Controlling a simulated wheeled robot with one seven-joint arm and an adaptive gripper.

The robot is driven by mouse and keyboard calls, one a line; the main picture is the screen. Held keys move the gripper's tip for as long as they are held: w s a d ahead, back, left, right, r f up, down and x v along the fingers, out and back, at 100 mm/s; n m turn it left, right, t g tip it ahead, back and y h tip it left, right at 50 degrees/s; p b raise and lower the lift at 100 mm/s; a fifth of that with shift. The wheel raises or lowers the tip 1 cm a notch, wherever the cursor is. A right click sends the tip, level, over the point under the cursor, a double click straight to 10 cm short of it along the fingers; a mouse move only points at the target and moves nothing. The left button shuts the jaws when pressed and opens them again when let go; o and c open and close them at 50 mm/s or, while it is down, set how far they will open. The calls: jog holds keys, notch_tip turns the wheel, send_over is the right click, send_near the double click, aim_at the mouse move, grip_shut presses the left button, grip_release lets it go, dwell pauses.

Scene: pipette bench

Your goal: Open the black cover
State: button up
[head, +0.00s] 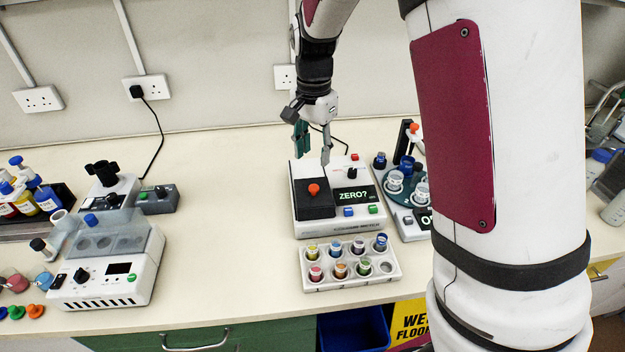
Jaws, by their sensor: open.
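The black cover (315,205) with an orange-red knob (314,189) on top lies shut on the left part of a white instrument (338,229) in the middle of the bench. The instrument's display reads "ZERO?". My gripper (314,158) is open and empty, pointing down above the back of the instrument, a little above and behind the knob. It appears apart from the cover. What lies under the cover is hidden.
A white rack (348,280) of small coloured vials stands in front of the instrument. A round vial device (408,205) is close on its right, partly behind my arm. A heater-like device (105,270) stands at left, with clear bench between.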

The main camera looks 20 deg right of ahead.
aim_at(314, 186)
notch_tip(314, 186, down, 10)
jog(key=shift+r+p, duration=0.15)
jog(key=shift+p, duration=0.5)
grip_shut()
